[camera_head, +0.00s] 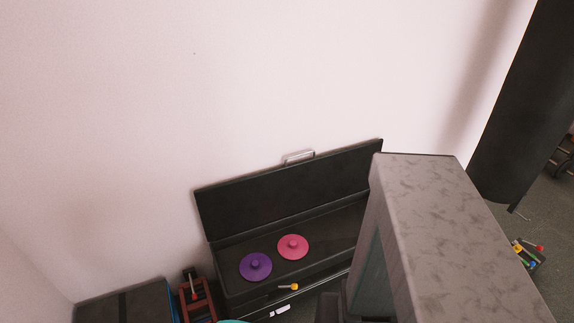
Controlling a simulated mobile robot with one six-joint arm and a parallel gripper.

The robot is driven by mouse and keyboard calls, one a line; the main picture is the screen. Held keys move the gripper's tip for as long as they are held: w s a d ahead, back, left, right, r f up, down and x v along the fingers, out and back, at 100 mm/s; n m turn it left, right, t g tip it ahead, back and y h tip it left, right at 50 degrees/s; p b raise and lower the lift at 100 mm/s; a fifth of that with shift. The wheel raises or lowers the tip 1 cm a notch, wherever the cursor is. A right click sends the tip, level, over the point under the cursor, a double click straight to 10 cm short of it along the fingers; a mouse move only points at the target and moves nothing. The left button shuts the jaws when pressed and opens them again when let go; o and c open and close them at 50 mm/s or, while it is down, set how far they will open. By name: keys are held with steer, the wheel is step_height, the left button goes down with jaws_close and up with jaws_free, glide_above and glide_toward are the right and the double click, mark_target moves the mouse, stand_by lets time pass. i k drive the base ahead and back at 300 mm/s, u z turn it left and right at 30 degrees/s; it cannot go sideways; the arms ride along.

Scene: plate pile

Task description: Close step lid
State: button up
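The step is a long black box (225,291) on the floor against the white wall. Its black lid (290,190) stands open, tilted up toward the wall, with a silver handle (299,157) on its top edge. A purple disc (255,267) and a pink disc (293,247), each with a central knob, lie in the opening. A small yellow and red piece (288,287) is at the front edge. The step's right end is hidden behind a large grey speckled block. My gripper is not in view.
The grey speckled block (440,220) stands at the front right. A dark cylinder (515,100) is at the far right, with small coloured pieces (528,254) on the floor below. A red-brown rack (197,300) and black box (125,305) stand left of the step.

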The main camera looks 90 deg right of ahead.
mark_target(225, 209)
steer(key=u, duration=0.8)
steer(key=k, duration=0.15)
steer(key=z, duration=2.65)
steer(key=i, duration=0.35)
steer(key=u, duration=0.55)
steer(key=k, duration=0.1)
steer(key=z, duration=1.75)
